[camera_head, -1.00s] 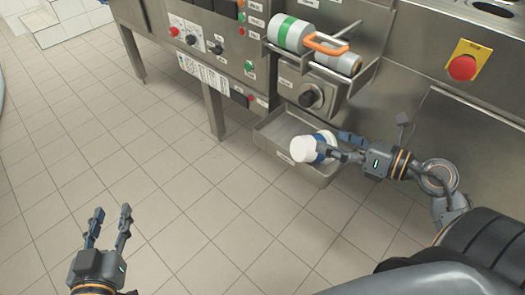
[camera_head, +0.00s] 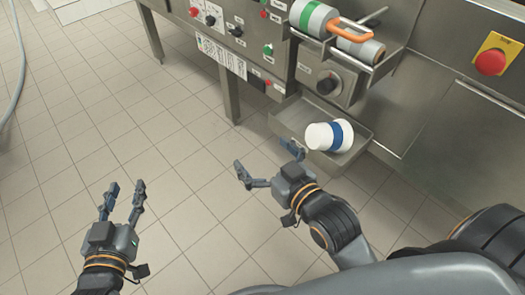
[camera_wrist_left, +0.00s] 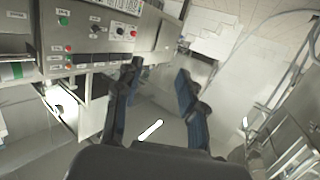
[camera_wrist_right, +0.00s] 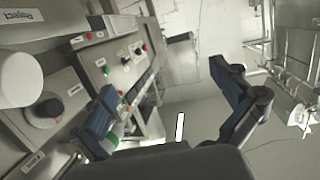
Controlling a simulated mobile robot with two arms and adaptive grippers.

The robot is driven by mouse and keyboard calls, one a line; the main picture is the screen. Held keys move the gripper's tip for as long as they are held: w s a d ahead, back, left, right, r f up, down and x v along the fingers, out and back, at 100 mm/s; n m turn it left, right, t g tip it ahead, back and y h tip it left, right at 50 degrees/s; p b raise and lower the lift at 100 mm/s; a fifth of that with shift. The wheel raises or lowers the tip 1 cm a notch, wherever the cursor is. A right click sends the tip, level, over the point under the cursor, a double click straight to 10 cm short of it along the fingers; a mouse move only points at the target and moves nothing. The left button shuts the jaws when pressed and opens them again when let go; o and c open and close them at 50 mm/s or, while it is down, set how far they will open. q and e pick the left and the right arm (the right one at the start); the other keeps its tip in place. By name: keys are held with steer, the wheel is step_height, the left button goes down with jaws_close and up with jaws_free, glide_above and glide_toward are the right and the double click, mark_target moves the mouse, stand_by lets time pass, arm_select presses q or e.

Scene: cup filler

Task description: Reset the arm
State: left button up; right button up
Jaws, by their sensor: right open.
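My right gripper (camera_head: 268,164) is open and empty in front of the machine, just left of and nearer than the metal tray. Its spread fingers also show in the right wrist view (camera_wrist_right: 168,105). My left gripper (camera_head: 122,199) is open and empty above the floor at lower left. Its two fingers show apart in the left wrist view (camera_wrist_left: 158,92). A white cup with a blue band (camera_head: 318,137) lies on its side in the tray (camera_head: 285,122), apart from the right gripper.
The steel machine (camera_head: 425,110) with knobs and buttons fills the back. A holder carries a green-banded roll (camera_head: 312,17) and an orange handle (camera_head: 350,30). A red emergency button (camera_head: 490,62) is at right. The tiled floor (camera_head: 160,140) is clear at left and centre.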

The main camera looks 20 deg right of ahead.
stand_by(0.3)
